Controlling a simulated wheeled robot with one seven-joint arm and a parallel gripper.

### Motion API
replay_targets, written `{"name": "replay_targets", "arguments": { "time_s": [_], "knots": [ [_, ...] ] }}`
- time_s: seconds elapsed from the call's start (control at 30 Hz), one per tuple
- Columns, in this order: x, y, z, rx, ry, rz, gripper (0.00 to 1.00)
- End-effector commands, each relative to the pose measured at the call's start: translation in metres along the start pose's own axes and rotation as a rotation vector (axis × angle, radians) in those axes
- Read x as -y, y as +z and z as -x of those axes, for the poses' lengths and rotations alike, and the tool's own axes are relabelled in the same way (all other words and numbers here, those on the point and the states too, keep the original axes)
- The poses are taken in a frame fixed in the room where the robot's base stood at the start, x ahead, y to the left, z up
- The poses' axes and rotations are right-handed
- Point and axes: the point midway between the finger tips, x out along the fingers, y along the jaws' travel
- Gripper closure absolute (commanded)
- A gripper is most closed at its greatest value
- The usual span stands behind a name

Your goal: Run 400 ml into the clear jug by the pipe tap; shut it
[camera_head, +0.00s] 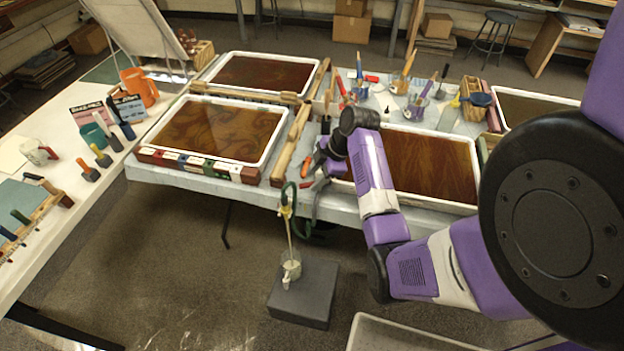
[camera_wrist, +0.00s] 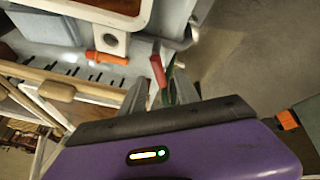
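The clear jug (camera_head: 291,269) stands upright on a dark grey block (camera_head: 303,293) on the floor. The brass-coloured pipe tap (camera_head: 286,209) is above it at the table's front edge, beside a dark green hose (camera_head: 294,196). A thin pale streak runs from the tap down to the jug, like a stream of water. The level and any markings in the jug are too small to read. My gripper (camera_wrist: 159,92) is open, its fingers apart near a red lever (camera_wrist: 158,71) in the wrist view. I cannot tell whether either finger touches the lever.
Marbling trays (camera_head: 180,161) fill the table behind the tap. An orange-handled tool (camera_wrist: 107,57) lies near my gripper. A pale bin (camera_head: 400,335) stands on the floor at the front. The floor left of the block is clear.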

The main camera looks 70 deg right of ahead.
Motion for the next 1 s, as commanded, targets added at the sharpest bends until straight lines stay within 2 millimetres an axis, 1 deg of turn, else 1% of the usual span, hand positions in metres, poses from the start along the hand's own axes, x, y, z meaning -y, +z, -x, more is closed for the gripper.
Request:
{"name": "replay_targets", "arguments": {
  "time_s": [0.1,0.2,0.5,0.7,1.0],
  "knots": [
    [0.000,0.000,-0.013,0.000,-0.001,0.000,0.62],
    [0.000,0.000,-0.019,0.000,0.000,-0.001,0.62],
    [0.000,0.000,-0.021,0.001,0.002,0.000,0.62],
    [0.000,0.000,-0.021,0.001,0.002,-0.001,1.00],
    [0.000,0.000,-0.021,0.001,0.001,-0.001,1.00]
  ]
}}
